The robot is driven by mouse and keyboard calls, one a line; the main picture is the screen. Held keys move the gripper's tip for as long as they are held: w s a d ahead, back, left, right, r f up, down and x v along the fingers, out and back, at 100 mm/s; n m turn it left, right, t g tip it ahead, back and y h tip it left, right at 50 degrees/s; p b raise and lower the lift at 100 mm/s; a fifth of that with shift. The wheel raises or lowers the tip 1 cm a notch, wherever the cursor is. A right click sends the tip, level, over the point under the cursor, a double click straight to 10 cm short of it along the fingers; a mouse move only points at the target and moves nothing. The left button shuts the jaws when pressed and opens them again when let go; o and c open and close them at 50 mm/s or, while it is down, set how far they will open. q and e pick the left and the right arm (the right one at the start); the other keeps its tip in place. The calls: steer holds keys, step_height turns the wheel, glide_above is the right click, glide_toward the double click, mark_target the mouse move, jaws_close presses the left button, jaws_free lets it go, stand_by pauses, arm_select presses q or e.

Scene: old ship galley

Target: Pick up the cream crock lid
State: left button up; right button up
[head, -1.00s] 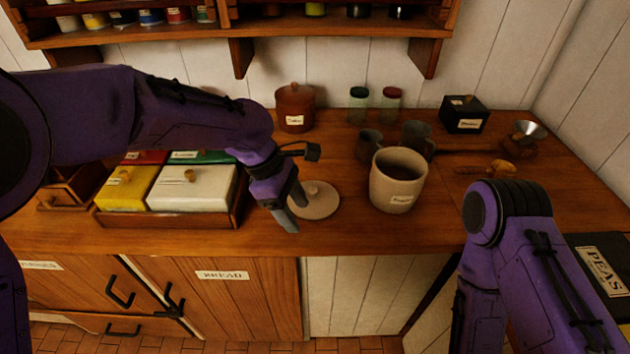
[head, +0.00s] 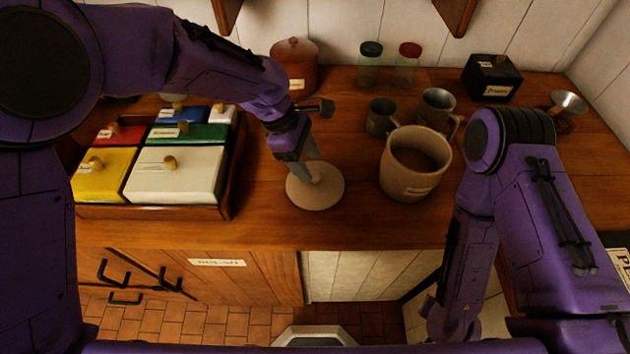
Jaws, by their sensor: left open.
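The cream crock lid (head: 306,196) is a round, flat disc with a small knob, lying on the wooden counter (head: 268,228) near its front edge. My left gripper (head: 313,178) is open and points down over the lid, its fingertips at the knob. The fingers partly hide the knob, and I cannot tell whether they touch it.
A wooden tray (head: 226,205) of coloured lidded boxes stands left of the lid. Behind are a brown canister (head: 296,60), two jars, two grey mugs (head: 437,104) and a black box (head: 491,78). A funnel (head: 568,102) is at the far right. Counter in front of the lid is clear.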

mark_target(313, 174)
arm_select(q)
steer(key=f, duration=0.3)
steer(key=w+d+f+p, duration=0.1)
steer(key=f, duration=0.1)
steer(key=shift+f, duration=0.25)
steer(key=shift+s+r, duration=0.15)
steer(key=shift+s, duration=0.15)
jaws_close()
